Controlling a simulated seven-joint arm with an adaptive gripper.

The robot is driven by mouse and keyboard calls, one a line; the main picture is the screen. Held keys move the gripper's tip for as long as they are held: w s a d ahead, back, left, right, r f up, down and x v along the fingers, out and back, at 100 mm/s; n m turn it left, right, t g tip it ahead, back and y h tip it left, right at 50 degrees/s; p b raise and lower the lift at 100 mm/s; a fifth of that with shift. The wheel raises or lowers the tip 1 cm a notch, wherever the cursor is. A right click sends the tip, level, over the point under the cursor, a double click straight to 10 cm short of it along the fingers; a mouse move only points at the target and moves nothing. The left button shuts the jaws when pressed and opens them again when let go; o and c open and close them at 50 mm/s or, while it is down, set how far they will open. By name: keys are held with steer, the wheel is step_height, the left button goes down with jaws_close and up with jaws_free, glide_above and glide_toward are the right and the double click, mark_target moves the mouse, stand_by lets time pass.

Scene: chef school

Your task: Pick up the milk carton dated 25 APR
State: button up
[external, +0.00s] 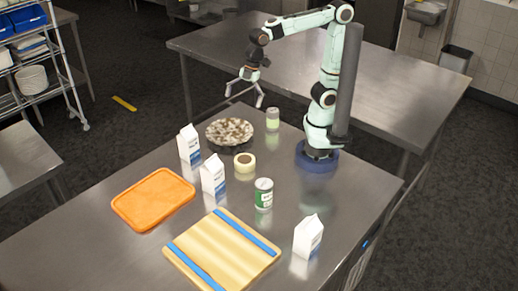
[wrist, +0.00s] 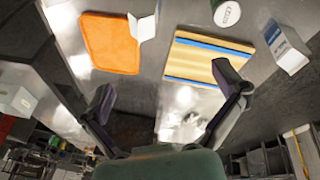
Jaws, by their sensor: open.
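Three white milk cartons with blue lower parts stand upright on the steel table in the external view: a back-left carton (external: 188,145), a middle carton (external: 212,174) and a front-right carton (external: 308,237). Their dates are too small to read. My gripper (external: 244,100) is open and empty, raised near the table's far edge, beyond the cartons and apart from them. In the wrist view my gripper (wrist: 167,88) has its fingers spread. One carton (wrist: 146,27) overlaps the orange board's edge there, and another carton (wrist: 287,50) shows at right.
An orange board (external: 153,199) and a wooden board with blue strips (external: 222,250) lie at the front. A green-labelled can (external: 264,194), a tape-like roll (external: 244,163), a round speckled dish (external: 229,132) and a greenish can (external: 272,119) stand among or behind the cartons.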

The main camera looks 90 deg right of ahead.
steer(key=w+a+f+n+g, duration=0.1)
steer(key=w+a+f+n, duration=0.15)
steer(key=a+n, duration=0.75)
steer(key=n+g+h, duration=0.1)
steer(key=n+g, duration=0.2)
glide_above(310, 227)
steer(key=d, duration=0.2)
steer(key=f, duration=1.3)
steer(key=shift+w+a+f, duration=0.15)
steer(key=shift+w+f, duration=0.05)
steer(key=shift+w, duration=0.2)
steer(key=shift+s+a+f, duration=0.1)
steer(key=shift+s+f, duration=0.1)
steer(key=shift+s, duration=0.15)
steer(key=f, duration=0.6)
steer(key=shift+s+a+f, duration=0.1)
steer(key=shift+s+a, duration=0.15)
steer(key=shift+c, duration=0.2)
steer(key=c, duration=1.3)
